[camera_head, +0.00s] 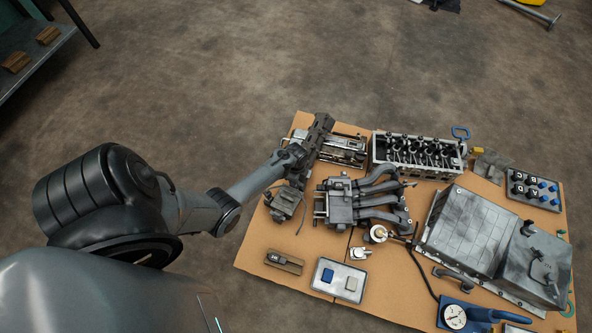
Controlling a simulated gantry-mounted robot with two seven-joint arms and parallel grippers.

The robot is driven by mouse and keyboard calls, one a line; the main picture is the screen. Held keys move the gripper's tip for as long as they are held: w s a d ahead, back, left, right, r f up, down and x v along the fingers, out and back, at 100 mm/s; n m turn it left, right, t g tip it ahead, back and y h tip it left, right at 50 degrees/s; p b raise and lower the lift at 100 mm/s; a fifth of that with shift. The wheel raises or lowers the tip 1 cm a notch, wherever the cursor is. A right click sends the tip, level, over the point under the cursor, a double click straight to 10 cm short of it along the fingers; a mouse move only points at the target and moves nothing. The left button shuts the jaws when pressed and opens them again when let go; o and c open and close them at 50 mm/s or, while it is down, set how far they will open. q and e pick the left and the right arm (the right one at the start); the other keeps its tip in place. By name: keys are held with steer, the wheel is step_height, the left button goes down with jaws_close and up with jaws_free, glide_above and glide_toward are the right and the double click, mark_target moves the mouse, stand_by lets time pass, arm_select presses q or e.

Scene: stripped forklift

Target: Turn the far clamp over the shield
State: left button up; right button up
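My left arm comes in from the left and ends in a dark gripper (318,132) over the back left part of the brown work board (300,262). The gripper is above or at the near side of a metal assembly with rails (345,148) and partly covers it; I cannot tell if they touch. Its fingers are too small and dark to show whether they are open. I cannot clearly make out the far clamp or the shield. A grey manifold with curved pipes (378,200) lies just right of the arm. My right gripper is not in view.
A cylinder head (418,152) stands at the back, and a large grey housing (470,232) at the right. A small dark part (286,203), a tray with blue and pale blocks (338,280) and a blue gauge tool (455,316) lie nearer. The board's front left is partly clear.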

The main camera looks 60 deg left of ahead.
arm_select(q)
steer(key=shift+f, duration=0.3)
jaws_close()
stand_by(0.3)
